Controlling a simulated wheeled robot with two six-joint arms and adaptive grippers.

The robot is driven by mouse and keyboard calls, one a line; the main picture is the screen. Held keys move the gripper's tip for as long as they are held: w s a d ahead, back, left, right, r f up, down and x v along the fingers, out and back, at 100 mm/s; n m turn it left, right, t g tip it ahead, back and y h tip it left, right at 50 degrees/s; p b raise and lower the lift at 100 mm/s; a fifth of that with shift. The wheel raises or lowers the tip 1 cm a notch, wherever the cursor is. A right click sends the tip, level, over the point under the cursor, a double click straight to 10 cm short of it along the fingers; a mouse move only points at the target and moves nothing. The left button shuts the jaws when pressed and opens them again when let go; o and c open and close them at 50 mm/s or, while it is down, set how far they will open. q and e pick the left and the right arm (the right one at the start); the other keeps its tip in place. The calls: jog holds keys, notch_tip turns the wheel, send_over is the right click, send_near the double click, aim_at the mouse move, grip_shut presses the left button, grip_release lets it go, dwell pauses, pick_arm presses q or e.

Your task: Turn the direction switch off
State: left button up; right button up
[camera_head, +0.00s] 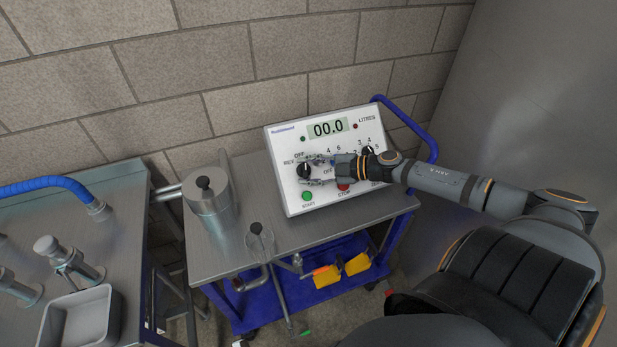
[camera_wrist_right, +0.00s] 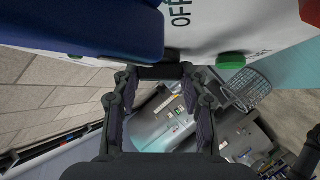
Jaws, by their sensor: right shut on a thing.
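The direction switch (camera_head: 304,171) is a black round knob at the left of the sloped white control panel (camera_head: 292,203) in the head view. OFF and REV labels are printed above and left of it; the rest of its scale is covered by my fingers. My right gripper (camera_head: 308,169) reaches in from the right with its fingers on either side of the knob and is shut on it. In the wrist view the right fingers (camera_wrist_right: 161,80) stand near the panel face. Which label the knob points at cannot be told. My left gripper is not in view.
The panel's display (camera_head: 328,127) reads 00.0. A green start button (camera_head: 307,196) and a red stop button (camera_head: 344,187) sit low on it, close to my right gripper. A steel canister (camera_head: 209,205) stands left on the trolley. A brick wall rises behind.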

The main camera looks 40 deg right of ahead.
jog(key=shift+n+g+b, duration=0.8)
jog(key=shift+n+b, duration=0.2)
jog(key=o, duration=1.2)
jog(key=shift+c, duration=0.2)
